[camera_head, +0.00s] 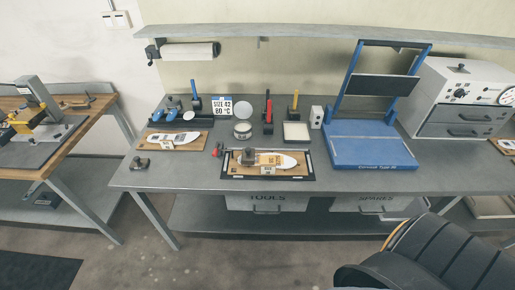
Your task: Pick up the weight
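A small dark metal block with a knob on top, which looks like a weight (140,163), stands on the grey workbench near its left front edge. A similar dark knobbed block (248,156) sits on a pale insole (278,161) on the black-edged board (312,178) at the front middle of the bench. I cannot tell which of the two blocks the task means. Neither of my grippers shows in the head view, and nothing is seen touching either block.
A second insole board (204,144) lies behind the left block. A red-handled clamp (217,150) stands by the middle board. A blue press (370,153) and a white drawer unit (463,97) fill the right. A dark ridged shape (440,255) covers the lower right.

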